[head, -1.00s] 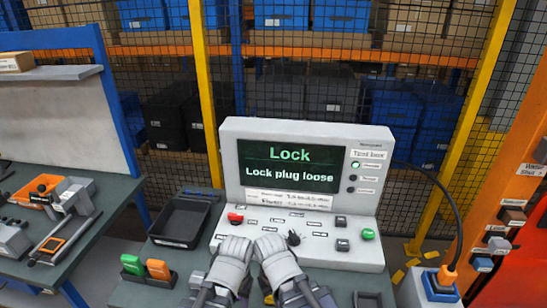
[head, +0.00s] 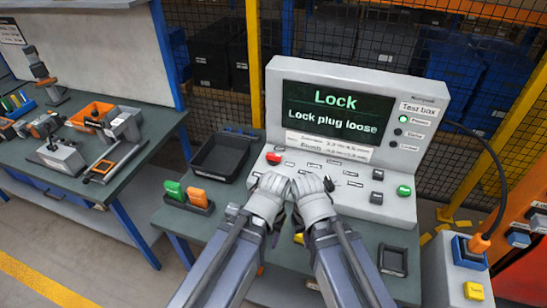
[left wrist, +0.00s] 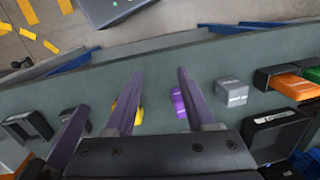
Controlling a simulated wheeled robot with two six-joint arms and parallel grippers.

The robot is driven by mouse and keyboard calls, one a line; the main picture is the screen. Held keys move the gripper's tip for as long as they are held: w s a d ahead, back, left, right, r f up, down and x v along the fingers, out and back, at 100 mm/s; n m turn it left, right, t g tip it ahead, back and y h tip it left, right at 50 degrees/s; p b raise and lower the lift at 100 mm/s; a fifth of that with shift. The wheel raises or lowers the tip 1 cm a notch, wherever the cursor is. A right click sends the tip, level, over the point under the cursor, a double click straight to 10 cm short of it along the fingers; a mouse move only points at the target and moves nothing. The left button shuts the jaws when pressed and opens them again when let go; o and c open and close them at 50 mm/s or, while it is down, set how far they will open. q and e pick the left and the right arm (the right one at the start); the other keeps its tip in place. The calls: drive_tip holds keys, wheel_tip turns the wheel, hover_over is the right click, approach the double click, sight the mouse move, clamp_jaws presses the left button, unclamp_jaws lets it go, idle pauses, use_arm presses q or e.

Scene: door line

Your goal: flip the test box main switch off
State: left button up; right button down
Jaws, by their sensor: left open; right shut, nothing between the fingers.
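The grey test box (head: 420,195) stands on the green bench, its screen (head: 335,118) reading "Lock" and "Lock plug loose". Its sloped panel carries a red button (head: 273,158), a green button (head: 404,190) and a black knob (head: 329,184). The labels are too small to read, so I cannot tell which control is the main switch. My left gripper (head: 272,183) is open over the panel's lower left; its fingers show in the left wrist view (left wrist: 158,88). My right gripper (head: 311,184) is shut and empty close beside it, near the black knob. The grippers hide part of the panel.
A black tray (head: 225,158) and a holder with green and orange pieces (head: 187,196) stand left of the box. A small dark tray (head: 393,261) lies at front right. A cable runs to an orange plug (head: 481,242) on a grey unit. Mesh fencing stands behind.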

use_arm(q)
drive_tip(key=shift+t+h, duration=0.6)
drive_tip(key=shift+t, duration=0.3)
drive_tip(key=w, duration=0.5)
drive_tip(key=w+r+p, duration=0.1)
drive_tip(key=w, duration=0.8)
drive_tip(key=shift+w+d+r+p, duration=0.3)
drive_tip(key=shift+w+d+r, duration=0.05)
drive_tip(key=c, duration=0.6)
drive_tip(key=w+a+t, duration=0.1)
drive_tip(key=w, duration=0.4)
drive_tip(key=w+a+r, duration=0.1)
drive_tip(key=w, duration=0.4)
drive_tip(key=w+r+n+t+h+p, duration=0.1)
drive_tip(key=w, duration=0.4)
drive_tip(key=shift+a+r+t, duration=0.25)
drive_tip(key=shift+a+t, duration=0.05)
drive_tip(key=shift+a, duration=0.1)
clamp_jaws()
